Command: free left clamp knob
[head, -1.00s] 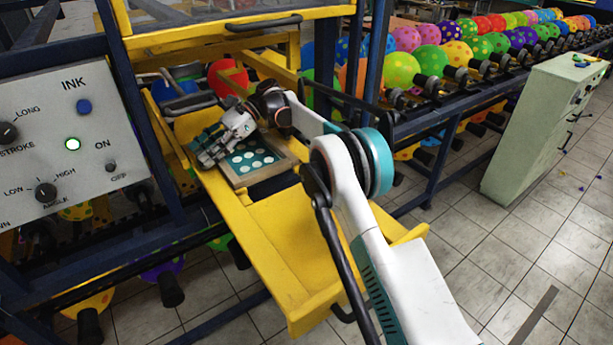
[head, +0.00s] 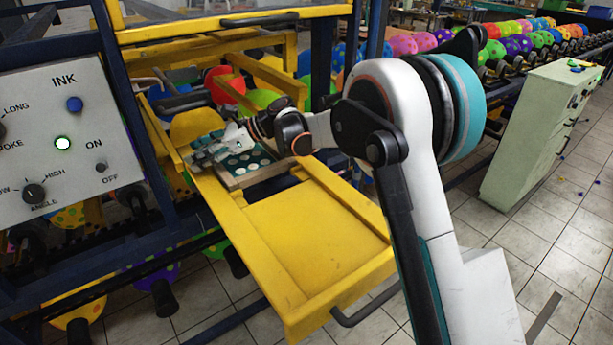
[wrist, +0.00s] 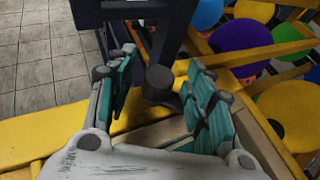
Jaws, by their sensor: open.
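In the wrist view, a dark knob (wrist: 159,82) with a round top stands between my gripper's (wrist: 163,72) teal-padded fingers. The fingers are spread apart, with a visible gap on each side of the knob. The knob sits by a yellow beam (wrist: 60,130) and the edge of a frame. In the head view, my gripper (head: 207,148) is low over the left edge of the dark plate with pale dots (head: 240,168), at the inner end of the yellow tray (head: 315,235). The knob is hidden there.
The grey ink panel (head: 60,135) is at the left. Dark blue machine posts (head: 140,110) and yellow bars (head: 240,35) surround the work spot.

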